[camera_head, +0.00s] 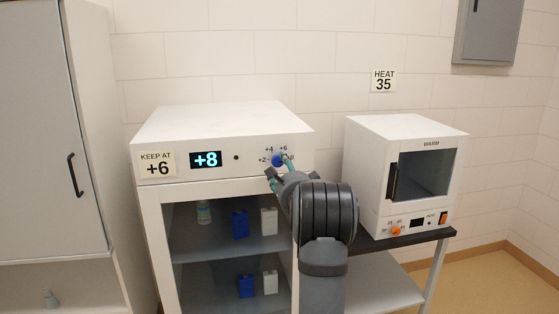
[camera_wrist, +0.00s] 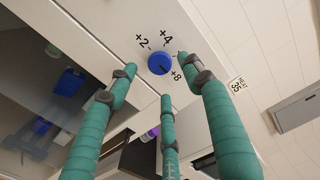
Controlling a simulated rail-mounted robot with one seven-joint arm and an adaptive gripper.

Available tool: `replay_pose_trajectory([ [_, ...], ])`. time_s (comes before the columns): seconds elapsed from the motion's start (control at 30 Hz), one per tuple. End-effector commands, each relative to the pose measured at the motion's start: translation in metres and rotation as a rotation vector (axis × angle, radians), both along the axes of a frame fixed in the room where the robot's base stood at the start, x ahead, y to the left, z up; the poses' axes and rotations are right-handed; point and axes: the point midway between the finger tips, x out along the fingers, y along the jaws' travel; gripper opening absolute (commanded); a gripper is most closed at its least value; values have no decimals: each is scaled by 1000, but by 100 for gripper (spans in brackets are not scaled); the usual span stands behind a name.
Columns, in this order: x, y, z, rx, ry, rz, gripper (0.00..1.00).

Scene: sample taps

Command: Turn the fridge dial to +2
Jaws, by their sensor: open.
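The fridge dial (camera_head: 278,160) is a blue round knob on the white fridge's front panel, ringed by the marks +2, +4, +6 and +8. In the wrist view the dial (camera_wrist: 159,64) has a dark pointer mark towards +8; +6 is hidden behind a finger. The fridge display (camera_head: 205,159) reads +8. My gripper (camera_head: 281,168) is at the dial, partly covering the panel beside it. In the wrist view its teal fingers (camera_wrist: 156,76) are open, spread around the dial with visible gaps.
A "KEEP AT +6" note (camera_head: 157,164) is on the fridge panel. Blue and white bottles stand on the shelves below. A white warmer (camera_head: 407,170) with its own orange dial (camera_head: 396,231) stands at right. A tall cabinet (camera_head: 50,130) is at left.

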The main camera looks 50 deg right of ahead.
Motion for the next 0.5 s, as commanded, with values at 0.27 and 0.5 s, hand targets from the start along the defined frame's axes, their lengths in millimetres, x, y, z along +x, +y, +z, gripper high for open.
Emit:
replay_pose_trajectory([
  [0.27, 32, -25, 2, 1, 2, 1, 50],
  [0.5, 37, -31, 0, -2, 1, 0, 50],
])
